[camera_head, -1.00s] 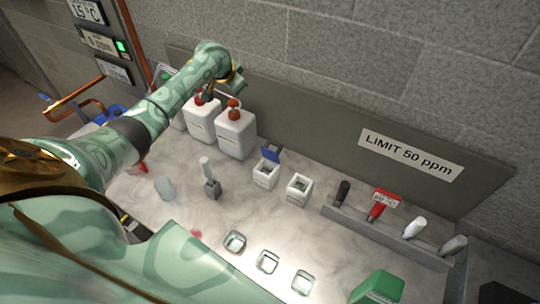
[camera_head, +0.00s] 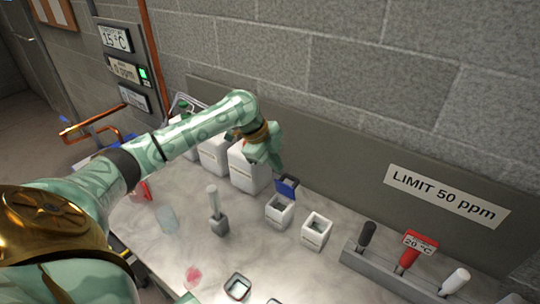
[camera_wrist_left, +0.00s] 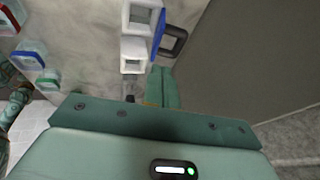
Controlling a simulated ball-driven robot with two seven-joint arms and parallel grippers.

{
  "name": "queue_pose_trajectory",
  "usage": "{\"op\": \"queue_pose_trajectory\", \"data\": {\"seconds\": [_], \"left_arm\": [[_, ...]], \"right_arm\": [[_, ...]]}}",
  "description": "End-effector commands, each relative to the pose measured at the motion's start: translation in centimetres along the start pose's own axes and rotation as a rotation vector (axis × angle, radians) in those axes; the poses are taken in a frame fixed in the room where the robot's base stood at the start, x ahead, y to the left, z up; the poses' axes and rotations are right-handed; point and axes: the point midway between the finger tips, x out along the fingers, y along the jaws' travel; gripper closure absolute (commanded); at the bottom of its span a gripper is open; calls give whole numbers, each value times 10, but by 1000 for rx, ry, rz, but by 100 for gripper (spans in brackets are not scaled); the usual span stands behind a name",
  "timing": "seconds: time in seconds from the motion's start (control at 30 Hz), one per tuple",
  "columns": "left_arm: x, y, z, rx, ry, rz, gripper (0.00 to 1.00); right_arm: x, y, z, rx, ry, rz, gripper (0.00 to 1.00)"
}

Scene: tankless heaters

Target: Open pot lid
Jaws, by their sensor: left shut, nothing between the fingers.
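A small white pot (camera_head: 279,212) stands on the marble bench, with a blue lid (camera_head: 288,186) tilted up at its back edge and its dark opening showing. A similar white pot (camera_head: 316,231) without a visible lid stands to its right. My left gripper (camera_head: 264,153) is shut and empty, above and behind the blue-lidded pot and in front of the wall panel. In the left wrist view, its closed fingers (camera_wrist_left: 162,86) sit just below two white pots, the upper one (camera_wrist_left: 142,18) having a blue edge.
White canisters (camera_head: 247,172) stand left of the pots, partly hidden by my left arm. A grey holder (camera_head: 385,279) with several handled tools is at right. A grey stand with a white stick (camera_head: 217,215) and square glass dishes (camera_head: 237,287) are in front.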

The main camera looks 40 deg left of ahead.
Motion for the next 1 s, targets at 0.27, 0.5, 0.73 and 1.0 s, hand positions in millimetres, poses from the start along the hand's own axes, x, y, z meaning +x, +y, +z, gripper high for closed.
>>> {"op": "queue_pose_trajectory", "data": {"seconds": [0.27, 0.5, 0.73, 1.0], "left_arm": [[51, -10, 4, -4, 2, -1, 100], [64, -21, 8, -3, 1, -1, 100], [64, -22, 9, -2, 0, -1, 100], [63, -32, 7, -5, 1, -2, 100]], "right_arm": [[17, 2, 5, -2, -7, 2, 64], [22, 2, 6, -2, -9, 2, 64], [21, 2, 6, -2, -9, 2, 64], [6, 3, 2, -2, -3, 3, 64]]}}
